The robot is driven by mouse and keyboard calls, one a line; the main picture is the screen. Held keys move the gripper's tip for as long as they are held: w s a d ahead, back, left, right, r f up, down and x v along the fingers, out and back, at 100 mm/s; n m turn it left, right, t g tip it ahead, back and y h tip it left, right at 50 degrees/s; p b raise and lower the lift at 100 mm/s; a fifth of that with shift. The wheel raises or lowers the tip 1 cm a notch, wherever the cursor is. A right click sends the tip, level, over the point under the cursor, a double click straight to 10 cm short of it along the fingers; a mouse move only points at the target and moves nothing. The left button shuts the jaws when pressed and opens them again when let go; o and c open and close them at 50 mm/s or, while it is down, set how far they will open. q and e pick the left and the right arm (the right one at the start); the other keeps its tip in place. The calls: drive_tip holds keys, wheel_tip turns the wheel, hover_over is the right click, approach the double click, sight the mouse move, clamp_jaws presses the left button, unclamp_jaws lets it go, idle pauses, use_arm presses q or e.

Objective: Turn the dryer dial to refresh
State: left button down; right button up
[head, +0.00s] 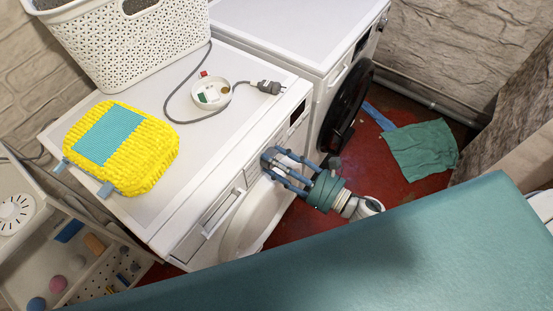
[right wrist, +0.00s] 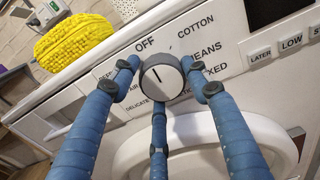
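The dial (right wrist: 163,82) is a round grey knob with a white face and a dark line, on the front panel of the near white machine (head: 270,85). The line tilts up-left, roughly toward the OFF label. COTTON, JEANS and MIXED read at its right; the left labels, partly covered by my fingers, include DELICATE. In the head view the right gripper (head: 271,160) is at the panel and hides the dial. My left gripper is not in view.
A green cloth (head: 422,148) lies on the red floor. LATER and LOW buttons sit right of the dial.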

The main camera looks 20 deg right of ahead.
drive_tip(key=shift+w+r, duration=0.1)
drive_tip(key=shift+r, duration=0.05)
drive_tip(key=c, duration=0.3)
drive_tip(key=shift+d, duration=0.1)
drive_tip(key=shift+r, duration=0.1)
